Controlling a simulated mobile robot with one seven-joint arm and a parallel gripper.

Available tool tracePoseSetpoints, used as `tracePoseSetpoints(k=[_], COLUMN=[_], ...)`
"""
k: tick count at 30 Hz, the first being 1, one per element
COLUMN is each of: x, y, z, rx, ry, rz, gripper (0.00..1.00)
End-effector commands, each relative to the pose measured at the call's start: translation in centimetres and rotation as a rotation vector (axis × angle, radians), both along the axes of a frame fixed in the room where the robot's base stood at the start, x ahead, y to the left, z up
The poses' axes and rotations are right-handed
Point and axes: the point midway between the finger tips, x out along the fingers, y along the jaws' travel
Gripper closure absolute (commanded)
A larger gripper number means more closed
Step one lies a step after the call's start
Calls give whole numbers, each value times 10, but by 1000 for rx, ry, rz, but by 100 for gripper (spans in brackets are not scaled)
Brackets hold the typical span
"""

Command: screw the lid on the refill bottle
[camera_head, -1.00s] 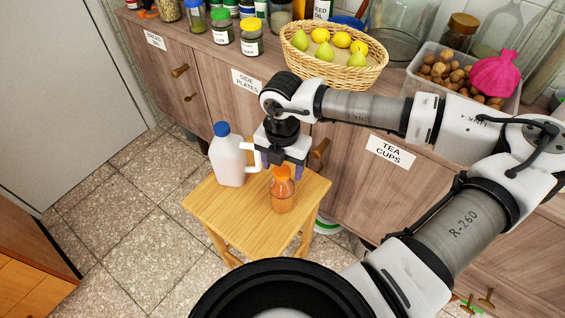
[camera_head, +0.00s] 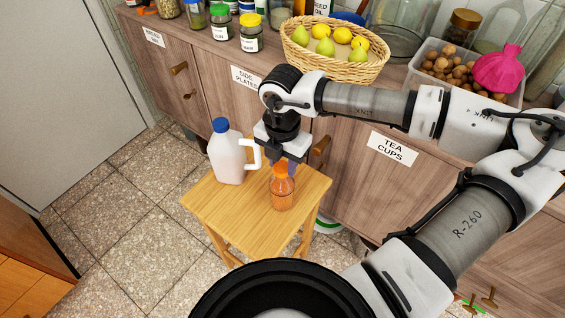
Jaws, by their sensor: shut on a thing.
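The refill bottle (camera_head: 282,194), small with orange contents, stands upright on the right part of a small wooden stool. Its orange lid (camera_head: 280,170) is at the top of the bottle, between my fingertips. My gripper (camera_head: 281,167) points down from above and is shut on the lid. Whether the lid is seated on the neck or just above it cannot be told, as the fingers partly cover it.
A white jug with a blue cap (camera_head: 228,155) stands on the stool (camera_head: 245,215) left of the bottle, its handle close to my gripper. The counter behind holds a fruit basket (camera_head: 333,69), several jars and a box of nuts (camera_head: 450,78). The stool's front is clear.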

Motion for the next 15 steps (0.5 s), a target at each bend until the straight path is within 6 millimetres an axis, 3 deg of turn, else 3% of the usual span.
tracePoseSetpoints(k=[15], x=[0], y=[-1], z=[-2], rx=[-1], ry=[-2], rz=[-203], gripper=[85])
